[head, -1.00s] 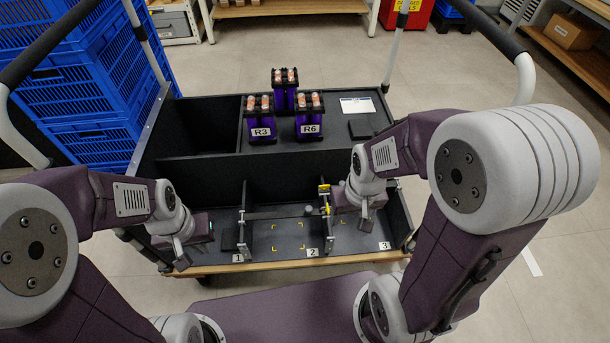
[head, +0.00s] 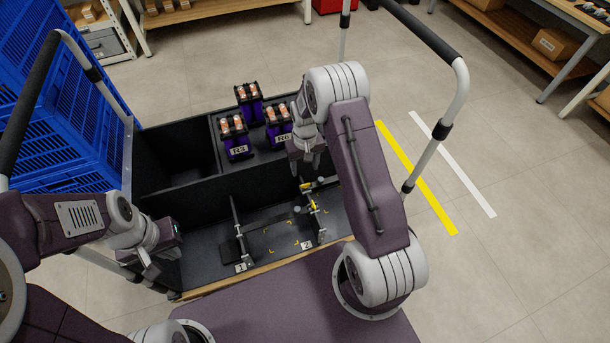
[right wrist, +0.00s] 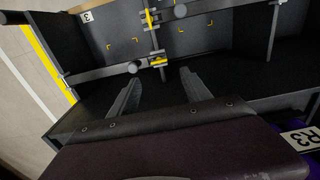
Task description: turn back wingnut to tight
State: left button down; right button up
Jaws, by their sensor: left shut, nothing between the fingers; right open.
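A yellow part, which looks like the back wingnut (head: 306,186), sits at the rear of the clamp post near label 2. It also shows in the right wrist view (right wrist: 158,61), just beyond the fingertips. A second yellow part (head: 313,206) is further forward on the same post. My right gripper (head: 306,166) is open and points down over the cart, behind the yellow parts. Its two fingers show apart and empty in the right wrist view (right wrist: 160,80). My left gripper (head: 155,268) is shut and empty at the cart's front left corner, away from the clamps.
Purple blocks labelled R3 (head: 236,140) and R6 (head: 279,124) stand on the rear shelf near my right gripper. A dark divider wall (head: 200,190) separates shelf and front bay. Blue crates (head: 60,140) stand left.

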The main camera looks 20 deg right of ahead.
aim_at(306, 185)
notch_tip(306, 185, down, 10)
jog(key=b, duration=0.4)
jog(key=shift+s+d+r, duration=0.1)
jog(key=shift+r, duration=0.1)
grip_shut()
